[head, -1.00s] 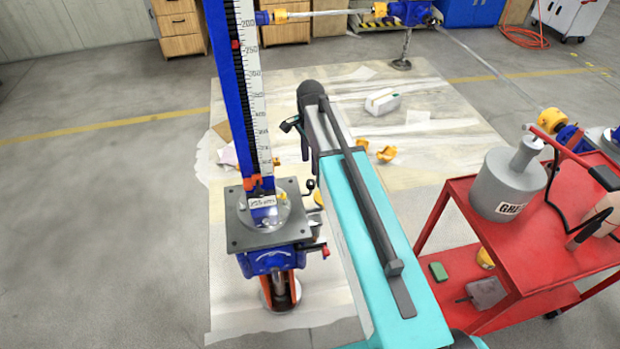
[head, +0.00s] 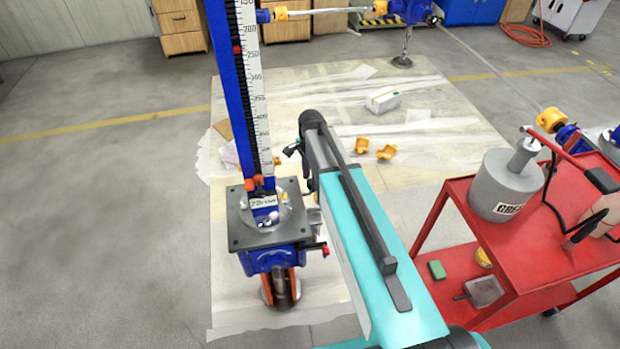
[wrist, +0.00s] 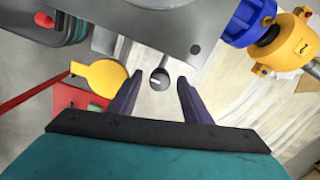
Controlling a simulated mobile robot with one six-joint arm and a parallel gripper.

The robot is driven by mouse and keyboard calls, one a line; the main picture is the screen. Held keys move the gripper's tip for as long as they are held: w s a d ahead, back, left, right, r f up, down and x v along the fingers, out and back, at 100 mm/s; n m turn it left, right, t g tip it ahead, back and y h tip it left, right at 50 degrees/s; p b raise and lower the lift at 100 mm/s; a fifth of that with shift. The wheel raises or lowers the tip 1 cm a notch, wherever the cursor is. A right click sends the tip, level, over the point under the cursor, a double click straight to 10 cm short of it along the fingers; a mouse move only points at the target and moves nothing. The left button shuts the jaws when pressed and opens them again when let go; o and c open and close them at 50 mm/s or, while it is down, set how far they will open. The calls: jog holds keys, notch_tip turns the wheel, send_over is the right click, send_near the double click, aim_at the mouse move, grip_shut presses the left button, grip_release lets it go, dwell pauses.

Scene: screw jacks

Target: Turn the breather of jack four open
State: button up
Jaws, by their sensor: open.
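The near jack (head: 272,258) has a blue body under a square grey plate, with a tall blue scale column (head: 228,95) above. I cannot read a jack number on it. In the wrist view, a small round dark fitting (wrist: 159,79) with a pale slot mark sits below the plate edge and looks like the breather. My gripper (wrist: 160,88) is open, with one dark finger on each side of this fitting and gaps on both sides. I cannot tell how deep the fingers reach. In the head view the fingers are mostly hidden beside the jack.
A flat yellow round piece (wrist: 98,76) lies left of the left finger in the wrist view. A blue and yellow coupling (wrist: 280,38) is at upper right. A red cart (head: 545,240) stands to the right.

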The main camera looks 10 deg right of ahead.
jog(key=shift+f, duration=0.1)
jog(key=c, duration=1)
jog(key=shift+a, duration=0.15)
jog(key=shift+c, duration=0.2)
